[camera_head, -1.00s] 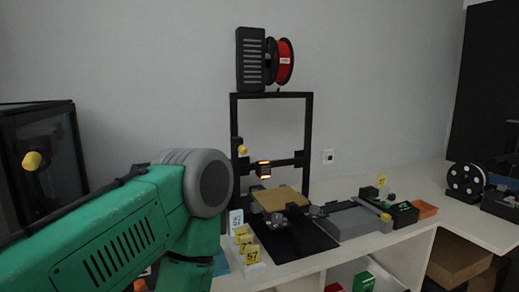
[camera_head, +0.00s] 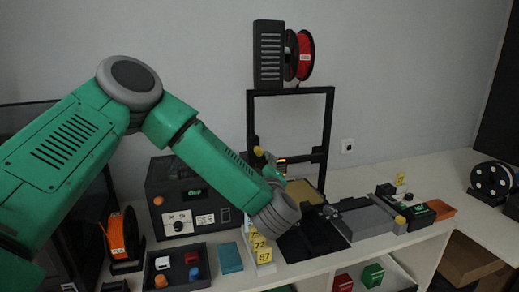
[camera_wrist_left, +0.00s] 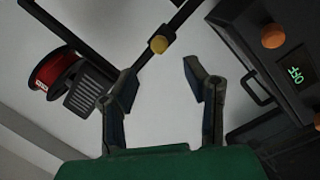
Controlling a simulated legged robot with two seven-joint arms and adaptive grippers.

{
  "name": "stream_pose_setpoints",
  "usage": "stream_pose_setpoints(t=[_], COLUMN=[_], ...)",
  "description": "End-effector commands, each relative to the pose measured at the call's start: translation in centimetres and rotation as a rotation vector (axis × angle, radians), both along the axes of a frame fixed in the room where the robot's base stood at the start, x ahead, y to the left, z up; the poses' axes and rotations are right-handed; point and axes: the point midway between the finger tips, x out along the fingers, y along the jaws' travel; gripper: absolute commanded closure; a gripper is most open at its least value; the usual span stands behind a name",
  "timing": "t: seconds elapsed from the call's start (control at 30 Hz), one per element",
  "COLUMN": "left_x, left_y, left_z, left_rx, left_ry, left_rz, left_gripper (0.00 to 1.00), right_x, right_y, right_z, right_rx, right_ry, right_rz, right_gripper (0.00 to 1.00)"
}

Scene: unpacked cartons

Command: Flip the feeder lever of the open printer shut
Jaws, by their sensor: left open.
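The open-frame printer (camera_head: 251,120) stands on the white counter. Its feeder lever ends in a yellow knob (camera_head: 257,150) on the left upright; the knob also shows in the left wrist view (camera_wrist_left: 158,45). My left gripper (camera_head: 270,161) is close beside the knob, partly hidden behind my wrist in the head view. In the left wrist view my left gripper (camera_wrist_left: 160,68) is open and empty, and the knob appears between and beyond its fingertips, seemingly apart from them. The lever's arm is hard to make out. My right gripper is not in view.
A dark box with an OFF display (camera_head: 185,200) stands left of the printer. Yellow number cards (camera_head: 262,250) stand before it. The red spool (camera_head: 305,55) sits above the frame. An orange spool (camera_head: 122,235) and grey tray (camera_head: 178,268) are at left.

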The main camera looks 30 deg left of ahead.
Motion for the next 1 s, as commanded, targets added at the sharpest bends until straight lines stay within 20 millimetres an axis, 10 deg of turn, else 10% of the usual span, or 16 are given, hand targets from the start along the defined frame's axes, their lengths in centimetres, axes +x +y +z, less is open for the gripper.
stream_pose_setpoints(t=[0.4, 0.9, 1.0], left_x=[6.3, 7.8, 7.8], left_y=[5.3, 6.3, 6.3], left_z=[0.1, 0.0, 0.0], left_rx=[0.002, 0.003, 0.003], left_ry=[0.001, 0.002, 0.002], left_rz=[0.001, -0.003, -0.003], left_gripper=[0.59, 0.59, 0.90], right_x=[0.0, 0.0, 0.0], right_y=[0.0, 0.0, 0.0], right_z=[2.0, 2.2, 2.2], right_rx=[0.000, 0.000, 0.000], right_ry=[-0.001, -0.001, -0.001], right_rz=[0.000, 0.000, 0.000], right_gripper=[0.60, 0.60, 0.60])
